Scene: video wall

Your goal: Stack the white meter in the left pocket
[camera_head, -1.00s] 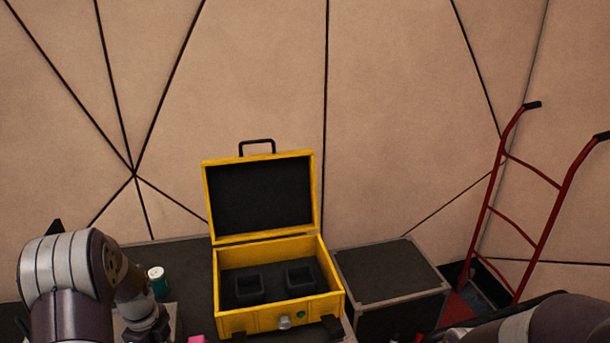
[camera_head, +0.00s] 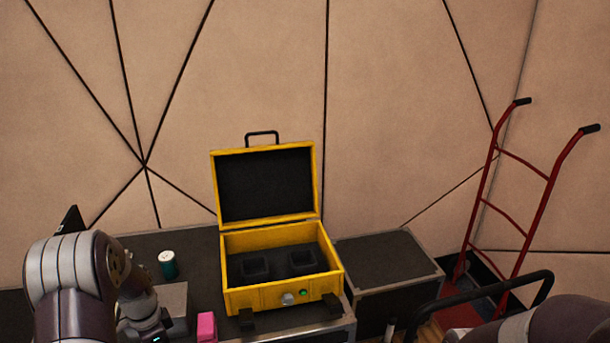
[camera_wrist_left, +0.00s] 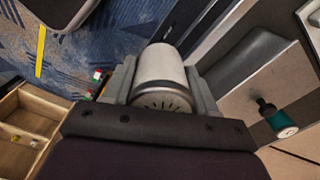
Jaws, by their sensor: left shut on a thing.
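The yellow case (camera_head: 285,296) stands open on the dark table, its lid up against the wall side. Inside are two dark square pockets, the left pocket (camera_head: 256,268) and the right pocket (camera_head: 302,262); both look empty. In the left wrist view my left gripper (camera_wrist_left: 160,85) is shut on a whitish, rounded body with slots at its near end, which I take for the white meter (camera_wrist_left: 161,70). In the head view my left arm is at the lower left, left of the case; its fingers and the meter are hidden there. My right gripper is out of view.
A teal bottle with a white cap (camera_head: 167,264) stands left of the case; it also shows in the left wrist view (camera_wrist_left: 281,122). A grey box (camera_head: 173,299) and a pink block (camera_head: 206,327) are near the case's front left. A red hand truck (camera_head: 522,220) stands at right.

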